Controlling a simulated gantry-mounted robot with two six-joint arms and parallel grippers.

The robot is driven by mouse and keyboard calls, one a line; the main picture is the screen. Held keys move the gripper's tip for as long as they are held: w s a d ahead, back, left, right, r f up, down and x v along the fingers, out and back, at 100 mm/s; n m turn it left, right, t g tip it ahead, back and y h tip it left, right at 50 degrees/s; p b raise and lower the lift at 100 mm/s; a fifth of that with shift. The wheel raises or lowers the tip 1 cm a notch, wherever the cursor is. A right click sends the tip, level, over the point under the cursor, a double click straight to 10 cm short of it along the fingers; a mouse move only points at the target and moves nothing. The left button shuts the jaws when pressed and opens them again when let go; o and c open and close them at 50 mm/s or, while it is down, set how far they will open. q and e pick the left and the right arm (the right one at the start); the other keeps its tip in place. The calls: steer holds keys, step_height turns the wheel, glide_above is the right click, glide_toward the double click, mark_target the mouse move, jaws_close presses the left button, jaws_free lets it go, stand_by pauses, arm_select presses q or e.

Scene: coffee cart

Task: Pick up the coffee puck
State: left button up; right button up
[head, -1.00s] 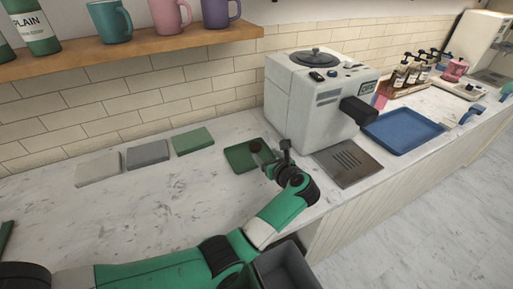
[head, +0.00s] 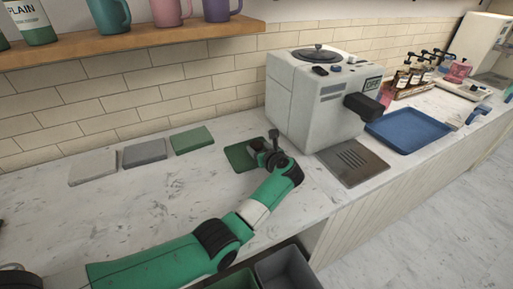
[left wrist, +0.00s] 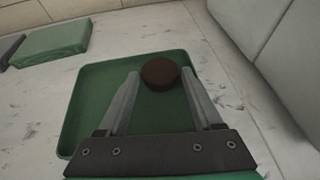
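The coffee puck (left wrist: 160,75) is a small, dark brown disc lying toward the far side of a green tray (left wrist: 95,110). The green tray also shows in the head view (head: 237,157), on the counter left of the coffee machine. My left gripper (head: 268,148) is low over this tray and partly hides the puck in the head view. In the left wrist view its two fingers (left wrist: 160,84) are apart, with the puck between or just beyond their tips. I cannot tell whether either finger touches it. My right gripper is out of view.
The white coffee machine (head: 318,105) stands close to the right of the tray, with a metal drip plate (head: 352,160) in front. A blue tray (head: 407,131) lies farther right. Flat grey and green pads (head: 192,139) lie to the left. Marble counter between is clear.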

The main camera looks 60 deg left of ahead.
arm_select(q)
steer(key=c, duration=0.9)
steer(key=r+p, duration=0.1)
steer(key=r, duration=0.1)
steer(key=r+p, duration=0.2)
steer(key=shift+s+d+r, duration=0.15)
steer(key=shift+s+r, duration=0.05)
steer(key=shift+s+d+r+p, duration=1.05)
steer(key=shift+s+d+r, duration=0.45)
steer(key=shift+s, duration=0.2)
steer(key=shift+s+d+r+p, duration=1.1)
steer(key=shift+s+d+r, duration=0.25)
steer(key=shift+s+d, duration=0.25)
steer(key=shift+s+d+r+p, duration=1.05)
steer(key=shift+s+d+r, duration=0.4)
steer(key=shift+s, duration=0.3)
steer(key=shift+a, duration=0.1)
